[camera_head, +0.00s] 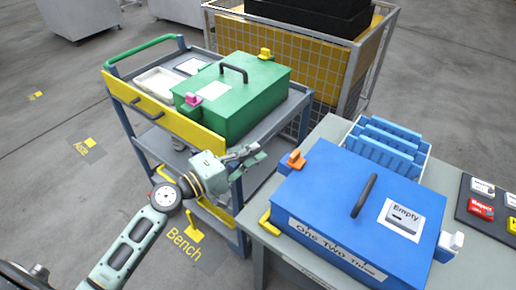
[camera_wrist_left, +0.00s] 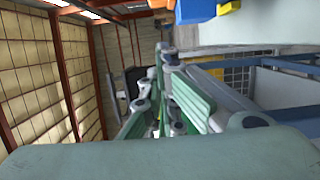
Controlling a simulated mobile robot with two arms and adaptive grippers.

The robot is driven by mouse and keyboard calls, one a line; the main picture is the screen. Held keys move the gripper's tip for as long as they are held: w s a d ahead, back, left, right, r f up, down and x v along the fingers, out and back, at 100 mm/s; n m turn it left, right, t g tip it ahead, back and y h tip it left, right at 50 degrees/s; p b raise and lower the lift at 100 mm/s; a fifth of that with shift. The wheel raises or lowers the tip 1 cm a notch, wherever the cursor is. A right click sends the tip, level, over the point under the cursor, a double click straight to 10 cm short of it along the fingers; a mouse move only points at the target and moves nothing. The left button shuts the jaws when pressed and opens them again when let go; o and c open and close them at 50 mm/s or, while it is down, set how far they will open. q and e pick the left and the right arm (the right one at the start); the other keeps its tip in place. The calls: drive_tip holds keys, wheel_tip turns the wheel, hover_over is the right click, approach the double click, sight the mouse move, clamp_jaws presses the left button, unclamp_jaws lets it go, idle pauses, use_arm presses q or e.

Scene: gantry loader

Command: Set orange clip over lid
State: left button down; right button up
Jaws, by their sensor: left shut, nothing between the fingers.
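A blue box (camera_head: 345,205) with a dark handle (camera_head: 364,196) on its lid stands on the grey table. The orange clip (camera_head: 296,160) is at the box's back left corner; whether it lies over the lid's edge is too small to tell. A white clip (camera_head: 452,241) is at the box's right end. My left gripper (camera_head: 258,155) is shut and empty, to the left of the orange clip and apart from it. In the left wrist view its fingers (camera_wrist_left: 165,55) show, with a blue surface (camera_wrist_left: 195,10) at the top. My right gripper is not in view.
A grey cart (camera_head: 236,205) holds a green box (camera_head: 235,95) with a pink clip (camera_head: 193,100) and a yellow clip (camera_head: 265,54). A blue rack (camera_head: 390,145) stands behind the blue box. A yellow bracket (camera_head: 268,221) is at the table's left edge.

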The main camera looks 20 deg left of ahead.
use_arm(q)
drive_tip(key=b+v, duration=0.2)
drive_tip(key=v, duration=0.4)
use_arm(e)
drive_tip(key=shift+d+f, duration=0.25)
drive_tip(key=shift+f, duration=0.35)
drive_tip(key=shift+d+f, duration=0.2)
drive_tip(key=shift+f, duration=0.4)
use_arm(q)
drive_tip(key=shift+a, duration=0.1)
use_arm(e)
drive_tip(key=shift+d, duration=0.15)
